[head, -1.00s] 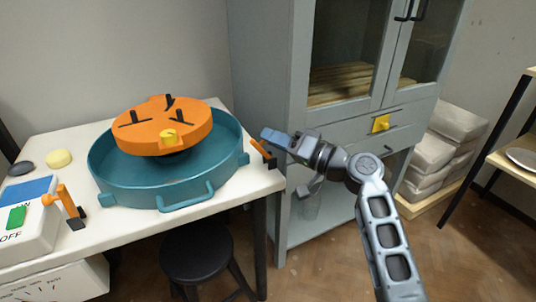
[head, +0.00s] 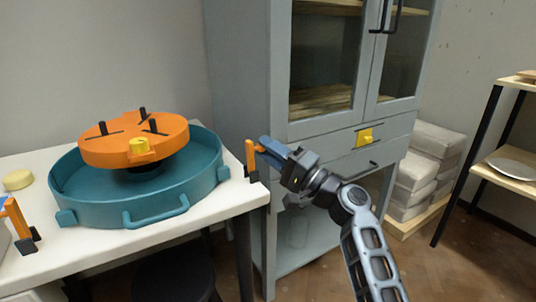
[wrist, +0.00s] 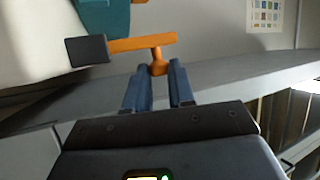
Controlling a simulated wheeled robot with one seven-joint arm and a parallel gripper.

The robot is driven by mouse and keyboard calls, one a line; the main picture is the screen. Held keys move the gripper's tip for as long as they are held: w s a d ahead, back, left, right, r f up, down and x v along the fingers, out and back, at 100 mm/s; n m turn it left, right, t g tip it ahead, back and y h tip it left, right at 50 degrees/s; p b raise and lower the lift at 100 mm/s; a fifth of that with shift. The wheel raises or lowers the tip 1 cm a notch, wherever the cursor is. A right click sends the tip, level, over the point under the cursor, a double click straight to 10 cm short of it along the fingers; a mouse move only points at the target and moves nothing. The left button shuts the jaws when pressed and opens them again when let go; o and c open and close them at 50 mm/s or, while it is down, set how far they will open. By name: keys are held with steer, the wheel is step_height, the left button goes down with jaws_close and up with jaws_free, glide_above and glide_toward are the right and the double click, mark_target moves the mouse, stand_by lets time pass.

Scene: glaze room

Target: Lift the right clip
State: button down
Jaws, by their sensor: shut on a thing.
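The right clip (head: 250,158) is an orange bar with a dark foot, standing nearly upright beside the right side of the teal basin (head: 205,165). My gripper (head: 264,147) reaches it from the right, its blue fingers shut on the clip's orange knob. In the wrist view the clip (wrist: 140,43) lies across the picture, its dark block at the left, and its knob sits between my fingertips (wrist: 157,72). Whether the foot touches the table cannot be told. The left clip (head: 17,220), also orange with a dark foot, stands at the far left.
An orange wheel (head: 120,153) with dark pegs and a yellow knob sits over the basin on the white table (head: 225,208). A grey cabinet (head: 237,80) stands close behind my gripper. A dark stool (head: 175,275) is below; bags (head: 412,185) and a shelf are at right.

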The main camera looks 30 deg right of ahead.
stand_by(0.3)
steer(key=c, duration=1.3)
jaws_free()
steer(key=shift+f, duration=0.1)
steer(key=v, duration=0.7)
steer(key=shift+s+d, duration=0.25)
steer(key=shift+s, duration=0.05)
steer(key=shift+f, duration=0.1)
